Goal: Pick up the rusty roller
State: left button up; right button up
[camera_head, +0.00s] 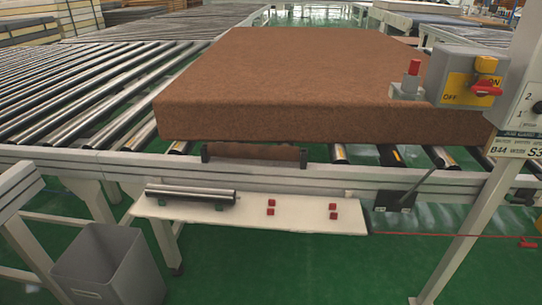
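A rusty brown roller (254,152) lies level along the front edge of the conveyor, just in front of the brown mattress (300,85). Its ends sit at two dark brackets, one on each side. A clean silver roller (190,194) lies on the white shelf (300,221) below and to the left, resting on small dark supports. Neither of my grippers is in view.
Several small red blocks (271,203) stand on the shelf. A grey bin (112,262) is on the green floor at lower left. A control box (463,80) and white post (475,220) stand at right. A dark lever (416,188) sits on the right rail.

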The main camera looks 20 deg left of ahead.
aim_at(225, 150)
jog(key=z, duration=1)
jog(key=i, duration=1.15)
jog(key=u, duration=0.75)
